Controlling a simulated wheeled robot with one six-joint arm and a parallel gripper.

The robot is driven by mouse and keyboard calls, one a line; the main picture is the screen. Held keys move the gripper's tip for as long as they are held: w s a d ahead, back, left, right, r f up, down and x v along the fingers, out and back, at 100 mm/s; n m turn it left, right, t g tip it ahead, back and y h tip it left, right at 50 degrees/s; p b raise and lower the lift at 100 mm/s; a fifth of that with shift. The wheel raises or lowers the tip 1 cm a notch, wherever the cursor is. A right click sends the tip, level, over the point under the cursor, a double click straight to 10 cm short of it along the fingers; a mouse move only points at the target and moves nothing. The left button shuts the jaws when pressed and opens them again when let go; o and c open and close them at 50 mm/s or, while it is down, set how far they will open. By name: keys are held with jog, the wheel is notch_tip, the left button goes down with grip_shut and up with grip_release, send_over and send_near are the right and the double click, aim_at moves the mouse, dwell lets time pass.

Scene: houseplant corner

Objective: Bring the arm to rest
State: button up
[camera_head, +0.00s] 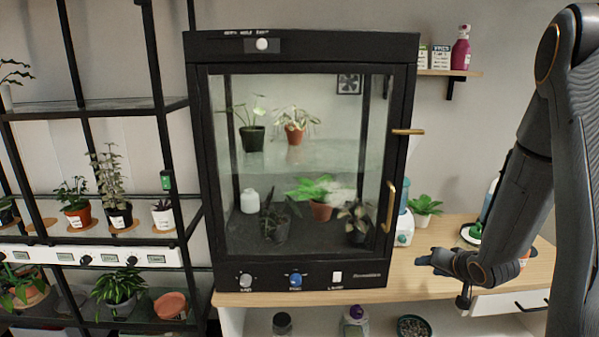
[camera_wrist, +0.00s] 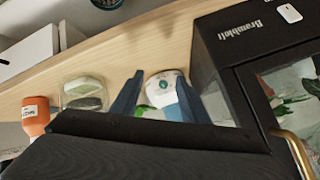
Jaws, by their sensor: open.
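My arm hangs in from the right side of the head view, bent at the elbow, with my gripper (camera_head: 428,260) low over the wooden counter, right of the glass plant cabinet (camera_head: 201,160). In the wrist view the two blue-grey fingers of my gripper (camera_wrist: 159,76) stand apart. A white and blue device with a round green mark (camera_wrist: 163,82) shows beyond and between them. I see nothing gripped. The cabinet's door is shut, with a brass handle (camera_head: 390,206).
The wooden counter (camera_head: 400,285) holds a potted plant (camera_head: 425,207) beside the cabinet. In the wrist view an orange bottle (camera_wrist: 36,112) and a clear container with green contents (camera_wrist: 85,92) stand left of the fingers. A black shelf rack (camera_head: 90,104) with plants fills the left.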

jog(key=s+a+r+n+g, duration=0.1)
jog(key=s+a+r+g, duration=0.2)
jog(key=s+a, duration=0.3)
jog(key=s+a+r+n+g, duration=0.2)
jog(key=s+a, duration=0.4)
jog(key=s, duration=0.5)
jog(key=s+a+r+n+g, duration=0.2)
jog(key=s+a, duration=0.4)
jog(key=s, duration=0.3)
jog(key=shift+s+a+r+g+h, duration=0.25)
jog(key=shift+r+g+h, duration=0.15)
jog(key=shift+r+g, duration=0.5)
jog(key=shift+f, duration=0.1)
